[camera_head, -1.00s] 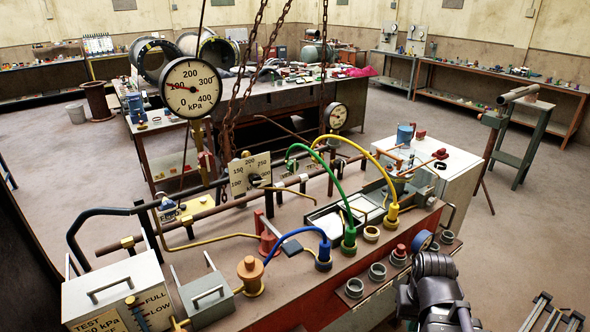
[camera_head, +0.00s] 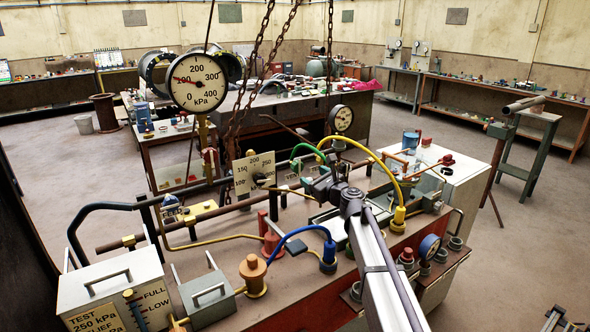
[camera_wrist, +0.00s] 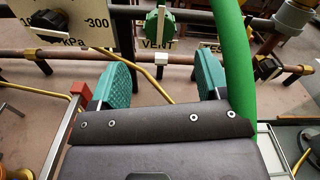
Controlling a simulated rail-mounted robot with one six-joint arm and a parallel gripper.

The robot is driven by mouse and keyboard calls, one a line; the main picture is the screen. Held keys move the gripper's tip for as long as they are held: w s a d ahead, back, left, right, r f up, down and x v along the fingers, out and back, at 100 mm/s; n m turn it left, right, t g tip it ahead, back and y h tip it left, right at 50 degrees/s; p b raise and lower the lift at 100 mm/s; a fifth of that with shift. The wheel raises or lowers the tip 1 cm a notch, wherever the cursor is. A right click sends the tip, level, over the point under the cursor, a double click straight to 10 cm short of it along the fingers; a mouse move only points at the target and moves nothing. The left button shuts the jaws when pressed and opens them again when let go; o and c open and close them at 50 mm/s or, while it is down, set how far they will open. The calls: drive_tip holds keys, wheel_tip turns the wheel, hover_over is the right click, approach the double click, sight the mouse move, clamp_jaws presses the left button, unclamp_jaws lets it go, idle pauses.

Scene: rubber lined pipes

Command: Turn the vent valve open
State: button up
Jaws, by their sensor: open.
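The vent valve is a green knob (camera_wrist: 160,22) with a pale vertical bar across its face, at the top centre of the wrist view. A plate lettered VENT (camera_wrist: 158,44) is just below it. In the head view my arm partly hides the gripper (camera_head: 322,180).
A green hose (camera_wrist: 238,75) runs close beside the right pad. A dial plate (camera_head: 254,172) stands left of the knob. Brown pipes (camera_wrist: 70,54) cross behind the pads. Yellow (camera_head: 385,170) and blue (camera_head: 290,237) hoses arch over the bench near my arm.

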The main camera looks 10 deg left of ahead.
sight(299, 168)
drive_tip(key=x, duration=1)
drive_tip(key=shift+s, duration=0.1)
drive_tip(key=shift+c, duration=0.3)
drive_tip(key=c, duration=0.9)
drive_tip(key=shift+o, duration=0.2)
